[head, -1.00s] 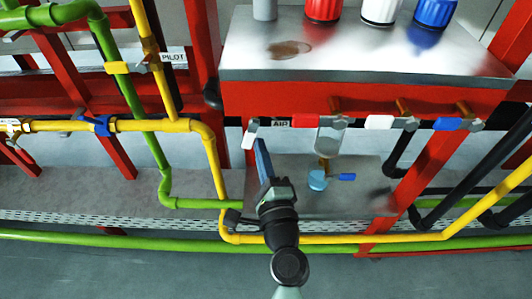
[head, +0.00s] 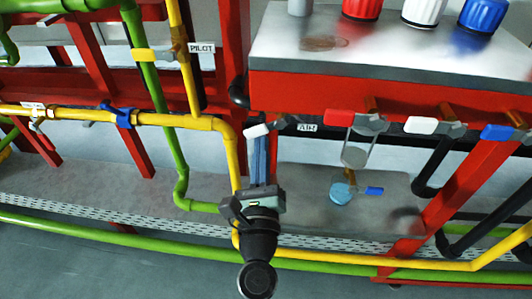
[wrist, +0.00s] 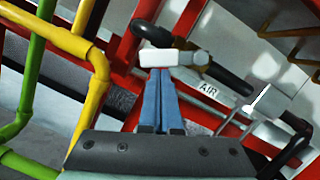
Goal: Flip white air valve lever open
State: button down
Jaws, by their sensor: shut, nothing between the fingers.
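The white air valve lever (head: 258,130) sits at the front left of the red frame, just left of the AIR label (head: 307,127). It lies nearly level, its right end joined to a dark valve body. In the wrist view the white lever (wrist: 168,57) lies crosswise right beyond my fingertips, and the AIR label (wrist: 208,91) is right of it. My gripper (head: 259,142) is below the lever, its blue fingers pointing up at it. The fingers (wrist: 158,75) are together and empty. Their tips are at the lever's lower edge; I cannot tell if they touch.
Other levers hang along the same edge: red (head: 338,117), white (head: 421,125) and blue (head: 497,132). A yellow pipe (head: 232,155) runs close left of my gripper, with a green pipe (head: 157,110) further left. A steel shelf (head: 300,210) is to the right.

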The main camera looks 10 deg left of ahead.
jog(key=shift+a+r+m+h+b, duration=0.15)
jog(key=shift+a+r+m+h, duration=0.15)
jog(key=shift+m, duration=0.55)
jog(key=shift+a+r+m+h+b, duration=0.2)
jog(key=shift+a+m+h, duration=0.1)
jog(key=shift+m, duration=0.55)
jog(key=shift+a+r+m+h, duration=0.15)
jog(key=shift+r+m+h, duration=0.1)
jog(key=shift+m, duration=0.55)
jog(key=shift+a+r+m+h, duration=0.15)
jog(key=shift+r+m+h, duration=0.1)
jog(key=shift+m, duration=0.55)
jog(key=shift+f, duration=0.1)
notch_tip(320, 180, down, 5)
jog(key=b, duration=0.5)
jog(key=b+v, duration=0.1)
jog(key=v, duration=0.9)
jog(key=shift+d+r, duration=0.15)
jog(key=shift+r, duration=0.25)
